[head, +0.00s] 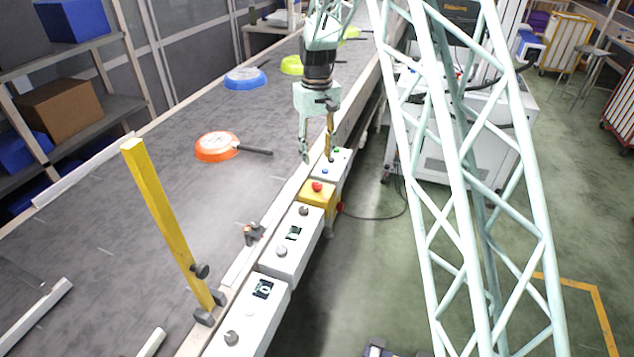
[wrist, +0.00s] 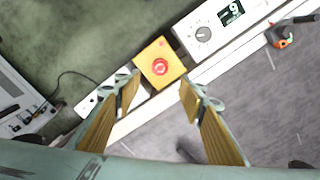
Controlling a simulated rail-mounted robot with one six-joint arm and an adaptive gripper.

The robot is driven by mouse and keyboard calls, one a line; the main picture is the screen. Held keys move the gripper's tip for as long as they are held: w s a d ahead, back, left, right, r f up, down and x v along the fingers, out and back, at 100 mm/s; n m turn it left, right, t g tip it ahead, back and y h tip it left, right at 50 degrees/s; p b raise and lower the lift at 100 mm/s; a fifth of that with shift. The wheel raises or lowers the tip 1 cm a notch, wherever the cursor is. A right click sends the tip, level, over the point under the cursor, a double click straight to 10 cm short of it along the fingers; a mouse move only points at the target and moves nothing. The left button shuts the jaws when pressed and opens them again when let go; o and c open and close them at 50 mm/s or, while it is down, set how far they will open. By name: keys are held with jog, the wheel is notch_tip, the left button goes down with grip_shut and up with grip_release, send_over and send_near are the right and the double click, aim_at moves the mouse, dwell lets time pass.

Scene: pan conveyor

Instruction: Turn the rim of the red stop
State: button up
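The red stop (head: 317,187) is a round red mushroom button on top of a yellow box (head: 316,198) on the rail beside the conveyor. In the wrist view the red stop (wrist: 159,67) faces the camera, centred on its yellow box (wrist: 151,54), with its whole rim visible. My gripper (head: 318,157) is open and empty, pointing down above the rail, a little beyond the yellow box in the head view. In the wrist view the gripper's two fingers (wrist: 158,88) stand wide apart on either side, and the red stop lies between and slightly above their tips. No contact shows.
White control boxes (head: 297,243) with knobs and displays line the rail nearer the camera; a white button panel (head: 335,162) stands just beyond. An orange pan (head: 216,146) and a blue pan (head: 245,78) lie on the conveyor (head: 150,210). A yellow post (head: 168,220) rises from its edge.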

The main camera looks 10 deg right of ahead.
aim_at(317, 183)
notch_tip(317, 183, down, 12)
jog(key=shift+f+b, duration=0.1)
jog(key=shift+b, duration=1)
jog(key=c, duration=0.8)
jog(key=shift+m, duration=0.5)
jog(key=shift+c, duration=0.2)
jog(key=m+p, duration=0.1)
jog(key=m, duration=0.2)
jog(key=shift+m+p, duration=0.35)
jog(key=shift+m, duration=0.05)
jog(key=shift+m+p, duration=0.55)
jog(key=shift+m, duration=1.95)
